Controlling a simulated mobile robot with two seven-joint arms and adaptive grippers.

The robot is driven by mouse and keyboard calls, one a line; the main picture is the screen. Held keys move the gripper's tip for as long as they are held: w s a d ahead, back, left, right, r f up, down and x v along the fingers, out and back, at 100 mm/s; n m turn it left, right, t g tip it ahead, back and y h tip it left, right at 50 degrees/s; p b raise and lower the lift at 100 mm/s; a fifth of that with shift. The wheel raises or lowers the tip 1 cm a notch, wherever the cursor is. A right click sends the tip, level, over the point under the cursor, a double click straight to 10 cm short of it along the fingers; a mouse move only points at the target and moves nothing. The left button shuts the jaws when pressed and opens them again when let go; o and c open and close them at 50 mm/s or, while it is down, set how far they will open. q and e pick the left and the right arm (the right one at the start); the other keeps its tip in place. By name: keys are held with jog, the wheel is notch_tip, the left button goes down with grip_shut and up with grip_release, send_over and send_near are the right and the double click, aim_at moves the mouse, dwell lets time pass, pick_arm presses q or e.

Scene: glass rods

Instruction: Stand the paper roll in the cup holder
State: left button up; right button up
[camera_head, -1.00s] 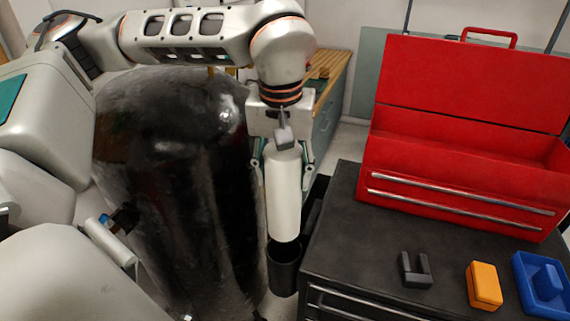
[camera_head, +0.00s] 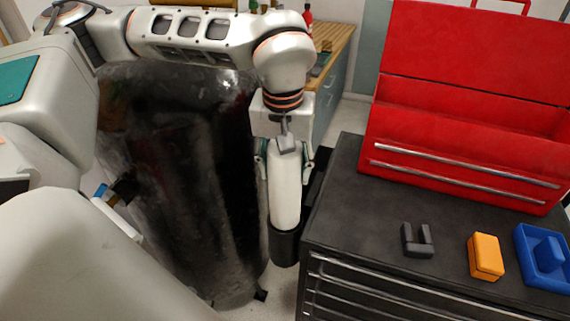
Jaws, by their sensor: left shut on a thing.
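The white paper roll (camera_head: 286,190) is upright in the head view, left of the dark tool cabinet. My left gripper (camera_head: 284,165) points down and is shut on the roll's upper part. The black cup holder (camera_head: 285,249) hangs at the cabinet's left side. The roll's lower end is hidden behind the cup holder's front wall, so it appears to be inside the cup. How deep it sits is hidden. My right gripper is not in view.
The dark cabinet top (camera_head: 350,220) carries an open red toolbox (camera_head: 460,120), a black notched block (camera_head: 417,241), an orange block (camera_head: 485,256) and a blue tray (camera_head: 545,258). A large black cylinder (camera_head: 180,180) stands left of the roll.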

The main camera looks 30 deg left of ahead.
pick_arm(q)
jog(key=shift+f+b, duration=0.4)
jog(key=shift+f, duration=0.7)
jog(key=shift+f+b, duration=0.8)
jog(key=shift+f, duration=0.1)
jog(key=shift+f+b, duration=0.75)
jog(key=shift+f, duration=0.45)
jog(key=shift+f+b, duration=0.65)
jog(key=shift+f, duration=0.9)
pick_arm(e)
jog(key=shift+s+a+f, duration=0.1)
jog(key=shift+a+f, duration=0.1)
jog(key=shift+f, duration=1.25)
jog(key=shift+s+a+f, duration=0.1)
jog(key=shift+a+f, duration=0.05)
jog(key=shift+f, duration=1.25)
